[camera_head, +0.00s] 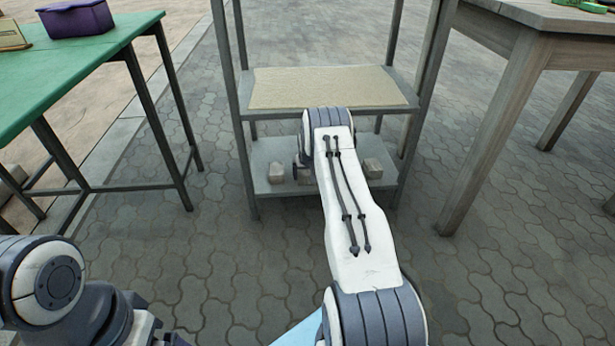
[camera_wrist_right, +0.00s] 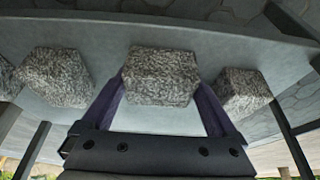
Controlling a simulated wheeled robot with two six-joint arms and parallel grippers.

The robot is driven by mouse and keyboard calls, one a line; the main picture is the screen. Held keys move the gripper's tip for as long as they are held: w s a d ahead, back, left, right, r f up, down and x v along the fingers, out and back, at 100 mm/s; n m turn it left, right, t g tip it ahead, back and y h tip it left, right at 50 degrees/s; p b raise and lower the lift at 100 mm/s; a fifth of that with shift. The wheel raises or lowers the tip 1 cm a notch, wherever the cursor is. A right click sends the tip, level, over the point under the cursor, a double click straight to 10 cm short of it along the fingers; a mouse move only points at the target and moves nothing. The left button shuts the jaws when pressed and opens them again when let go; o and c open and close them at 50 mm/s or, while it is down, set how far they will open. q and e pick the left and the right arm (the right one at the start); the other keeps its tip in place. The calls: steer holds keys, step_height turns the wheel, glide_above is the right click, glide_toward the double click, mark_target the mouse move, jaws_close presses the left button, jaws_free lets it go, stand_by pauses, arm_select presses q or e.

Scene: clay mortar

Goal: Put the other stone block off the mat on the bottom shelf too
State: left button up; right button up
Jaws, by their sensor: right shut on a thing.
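My right gripper (camera_wrist_right: 160,95) is shut on a grey, rough stone block (camera_wrist_right: 161,76), with a purple finger on each side of it. The held block is at the bottom shelf (camera_wrist_right: 205,45); I cannot tell whether it rests on it. In the head view my right forearm hides most of that gripper and the held block. A tan mat (camera_head: 325,86) covers the upper shelf, and its visible part is bare. Of my left arm only links show at the lower left; its gripper is out of view.
Other stone blocks stand on the bottom shelf: one to the right (camera_wrist_right: 243,91), one to the left (camera_wrist_right: 57,76) and one at the left edge (camera_wrist_right: 7,82). Shelf posts flank my arm. A green table (camera_head: 70,60) with a purple bin (camera_head: 76,19) is left, a wooden table (camera_head: 530,40) right.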

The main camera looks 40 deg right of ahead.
steer(key=shift+f, duration=0.1)
steer(key=o, duration=1.5)
steer(key=shift+r, duration=0.35)
steer(key=p+v, duration=0.7)
steer(key=v, duration=0.4)
steer(key=shift+s+a+r, duration=0.15)
steer(key=shift+r, duration=0.05)
